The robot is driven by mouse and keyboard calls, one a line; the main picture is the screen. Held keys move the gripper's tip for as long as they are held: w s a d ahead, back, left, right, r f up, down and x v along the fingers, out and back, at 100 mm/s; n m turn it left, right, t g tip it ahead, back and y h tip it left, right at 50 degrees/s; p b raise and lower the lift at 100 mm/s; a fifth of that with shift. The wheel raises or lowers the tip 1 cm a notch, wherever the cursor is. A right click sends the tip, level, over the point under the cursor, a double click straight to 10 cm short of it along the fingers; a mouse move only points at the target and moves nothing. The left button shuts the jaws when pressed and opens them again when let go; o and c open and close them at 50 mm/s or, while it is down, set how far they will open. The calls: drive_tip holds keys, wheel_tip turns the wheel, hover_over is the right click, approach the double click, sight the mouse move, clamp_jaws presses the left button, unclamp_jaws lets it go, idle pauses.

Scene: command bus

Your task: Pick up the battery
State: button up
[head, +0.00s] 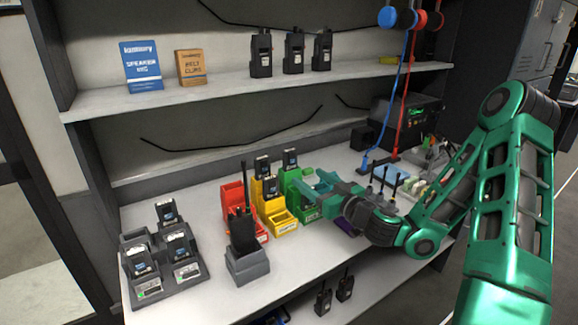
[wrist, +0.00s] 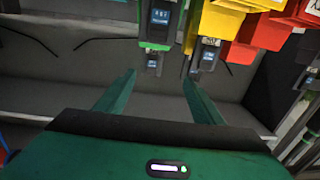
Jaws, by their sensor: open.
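Several dark batteries with pale blue labels are in view, and I cannot tell which one the task means. One battery (head: 290,158) stands at the back of the green bin, and others (head: 262,165) stand in the yellow bin. More batteries (head: 166,212) sit in the grey charger at the left. My gripper (head: 312,186) is open and empty, at the front right of the green bin. In the wrist view, my gripper (wrist: 158,78) has its two fingers spread apart, with labelled batteries (wrist: 208,56) beyond the tips.
The red bin (head: 234,198), yellow bin (head: 284,224) and green bin (head: 296,183) stand side by side. A radio in a grey stand (head: 247,264) is in front. The grey charger (head: 146,285) is at left. Cables and a black unit (head: 408,118) are behind my arm. The front counter (head: 300,262) has bare room.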

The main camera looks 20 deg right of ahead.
approach(293, 160)
drive_tip(key=shift+w+a, duration=0.65)
drive_tip(key=shift+w, duration=0.2)
drive_tip(key=shift+m, duration=0.3)
drive_tip(key=shift+d+x, duration=0.2)
drive_tip(key=shift+x, duration=2.9)
drive_tip(key=shift+w+f, duration=0.1)
drive_tip(key=c, duration=1.2)
wheel_tip(293, 160, up, 18)
